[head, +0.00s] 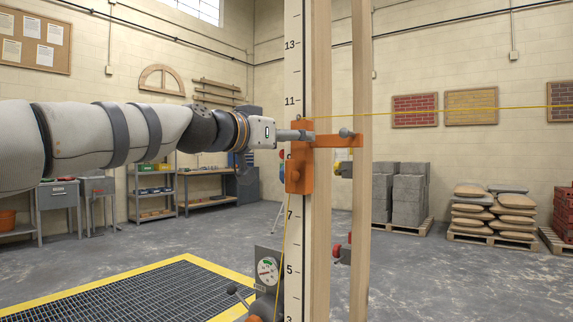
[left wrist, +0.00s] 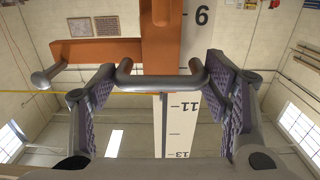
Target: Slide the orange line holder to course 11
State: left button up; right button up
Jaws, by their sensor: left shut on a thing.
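The orange line holder (head: 299,175) sits around the white numbered pole (head: 293,50), below the 11 mark and above the 7. Its orange side arm reaches right to a grey knob (head: 346,133). My left gripper (head: 303,136) comes in from the left, shut on the holder's grey handle. The left wrist view shows the scene inverted, with the holder (left wrist: 163,35), the U-shaped handle (left wrist: 160,84) between the fingers of my left gripper (left wrist: 160,92), and the 11 mark (left wrist: 178,107) just beyond. My right gripper is not in view.
Wooden posts (head: 361,230) stand right beside the pole. A yellow line (head: 440,110) runs from the holder to the right. A metal floor grate (head: 140,290) with yellow edging lies at lower left. Grey blocks (head: 408,198) and sacks (head: 510,222) stand on pallets behind.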

pick_arm(q)
notch_tip(320, 180, up, 4)
jog(key=shift+r, duration=0.6)
jog(key=o, duration=1.4)
jog(key=shift+d, duration=0.1)
jog(key=shift+s+a, duration=0.1)
jog(key=shift+a, duration=0.15)
jog(key=v, duration=1.1)
jog(key=shift+s+f, duration=0.3)
jog(key=shift+s, duration=0.05)
